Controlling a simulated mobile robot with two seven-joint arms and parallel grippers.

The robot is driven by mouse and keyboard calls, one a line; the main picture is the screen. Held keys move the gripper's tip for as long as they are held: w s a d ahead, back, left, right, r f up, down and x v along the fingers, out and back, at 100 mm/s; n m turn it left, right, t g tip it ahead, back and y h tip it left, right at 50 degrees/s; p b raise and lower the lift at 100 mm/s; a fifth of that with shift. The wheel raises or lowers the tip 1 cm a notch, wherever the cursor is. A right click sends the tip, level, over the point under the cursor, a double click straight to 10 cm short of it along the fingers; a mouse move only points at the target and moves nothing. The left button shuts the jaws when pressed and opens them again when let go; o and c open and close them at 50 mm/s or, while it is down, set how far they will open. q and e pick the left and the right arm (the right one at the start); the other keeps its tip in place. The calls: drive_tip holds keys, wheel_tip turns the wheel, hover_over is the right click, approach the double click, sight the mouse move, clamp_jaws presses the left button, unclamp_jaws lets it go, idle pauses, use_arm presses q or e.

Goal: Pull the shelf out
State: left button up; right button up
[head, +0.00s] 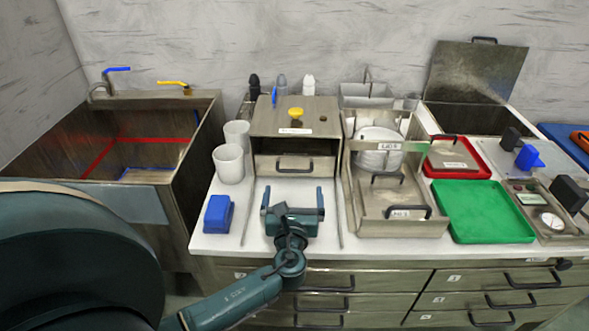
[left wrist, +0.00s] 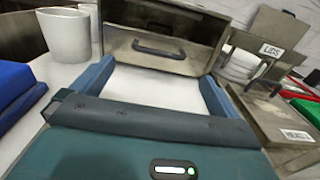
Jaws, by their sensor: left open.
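A metal box (head: 325,120) stands on the white counter (head: 240,240), with a yellow knob on top. Its front has a panel (head: 262,166) with a dark bar handle (head: 294,169); the handle also shows in the left wrist view (left wrist: 158,51). My left gripper (head: 292,192) is open and empty in front of this panel, its two fingers apart and pointing at it, short of the handle. The handle lies roughly between the finger lines. To the right, a metal rack labelled LIDS (head: 352,190) has its own dark handles. My right gripper is not in view.
A blue block (head: 217,214) and white cups (head: 229,165) stand left of the gripper. A green tray (head: 485,212) and a red tray (head: 460,170) lie right. Thin rails flank the bare counter before the box. A sink (head: 150,150) is far left.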

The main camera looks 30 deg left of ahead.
sight(294, 172)
use_arm(q)
drive_tip(key=x, duration=0.8)
drive_tip(key=shift+w+a, duration=0.4)
drive_tip(key=shift+w, duration=0.1)
drive_tip(key=shift+c, duration=0.3)
